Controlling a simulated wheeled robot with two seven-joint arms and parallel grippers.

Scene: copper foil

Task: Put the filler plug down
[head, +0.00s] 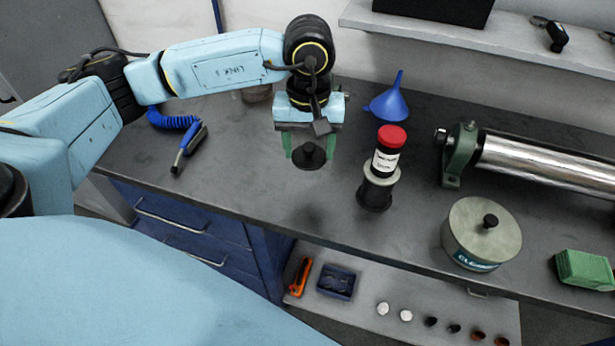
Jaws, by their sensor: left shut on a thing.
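The filler plug (309,157), a small black round piece with a knob on top, is between the green fingertips of my left gripper (309,148). My left gripper is shut on it and points down over the dark workbench (245,190), left of its middle. I cannot tell whether the plug touches the bench top or is just above it. My right gripper is not in view.
A red-capped bottle (386,152) stands on a dark base (374,194) to the right. Behind are a blue funnel (388,103) and a metal roller (545,160). A lidded tin (481,235) stands at front right. An air gun (188,146) lies left. Bench around the plug is clear.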

